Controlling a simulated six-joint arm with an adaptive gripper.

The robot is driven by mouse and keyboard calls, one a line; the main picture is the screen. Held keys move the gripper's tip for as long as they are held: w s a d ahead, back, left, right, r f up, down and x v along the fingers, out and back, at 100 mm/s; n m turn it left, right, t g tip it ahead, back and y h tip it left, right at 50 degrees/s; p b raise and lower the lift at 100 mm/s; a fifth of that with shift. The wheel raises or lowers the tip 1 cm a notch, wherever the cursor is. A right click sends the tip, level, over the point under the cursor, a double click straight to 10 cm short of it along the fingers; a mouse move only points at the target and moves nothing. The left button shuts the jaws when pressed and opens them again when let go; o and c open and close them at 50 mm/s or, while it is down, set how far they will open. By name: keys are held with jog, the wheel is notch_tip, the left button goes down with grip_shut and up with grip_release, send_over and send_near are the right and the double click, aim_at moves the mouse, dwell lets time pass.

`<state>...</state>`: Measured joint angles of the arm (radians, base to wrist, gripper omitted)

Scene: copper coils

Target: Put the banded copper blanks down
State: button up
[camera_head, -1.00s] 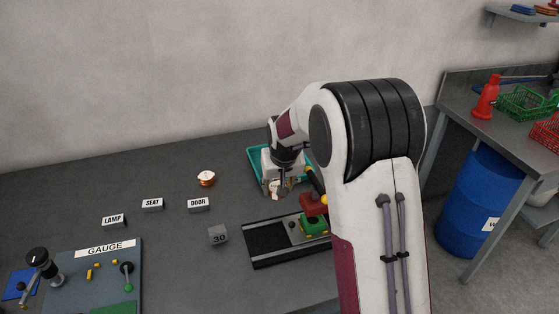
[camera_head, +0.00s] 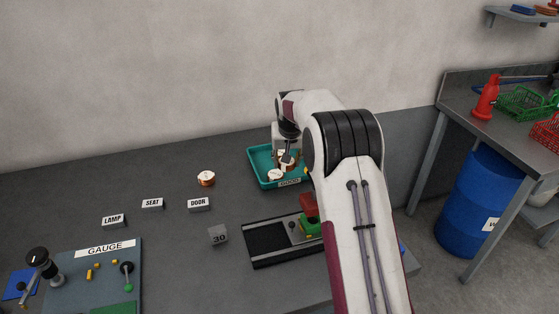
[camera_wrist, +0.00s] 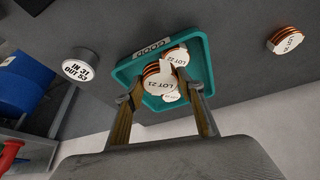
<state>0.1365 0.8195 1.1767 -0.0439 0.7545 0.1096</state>
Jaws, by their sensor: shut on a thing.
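My gripper (camera_head: 288,160) is over the teal tray (camera_head: 262,180), which has a GOOD label. In the wrist view its fingers (camera_wrist: 161,92) are shut on a banded copper blank (camera_wrist: 157,78) with a white LOT 21 face. The teal tray (camera_wrist: 205,65) lies beyond it. Other copper blanks are in the tray, one (camera_wrist: 178,55) near the label and a white-faced one (camera_wrist: 170,97) partly hidden by the held blank. A lone copper blank (camera_head: 206,179) sits on the bench left of the tray; it also shows in the wrist view (camera_wrist: 286,40).
A black-railed fixture (camera_head: 275,243) with red and green parts stands in front of the tray. DOOR (camera_head: 198,204), SEAT (camera_head: 152,204) and LAMP (camera_head: 113,220) signs and a grey 30 block (camera_head: 218,235) are to the left. The wall is close behind.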

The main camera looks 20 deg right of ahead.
send_near(297, 169)
jog(key=shift+w+a+m, duration=0.4)
jog(key=shift+w+a, duration=0.15)
jog(key=shift+w, duration=0.1)
jog(key=shift+w+d+f, duration=0.2)
jog(key=shift+w+d, duration=0.3)
jog(key=shift+d, duration=0.2)
jog(key=shift+f, duration=0.15)
jog(key=shift+f, duration=2.35)
jog(key=shift+f, duration=0.2)
jog(key=o, duration=0.9)
jog(key=shift+r, duration=0.2)
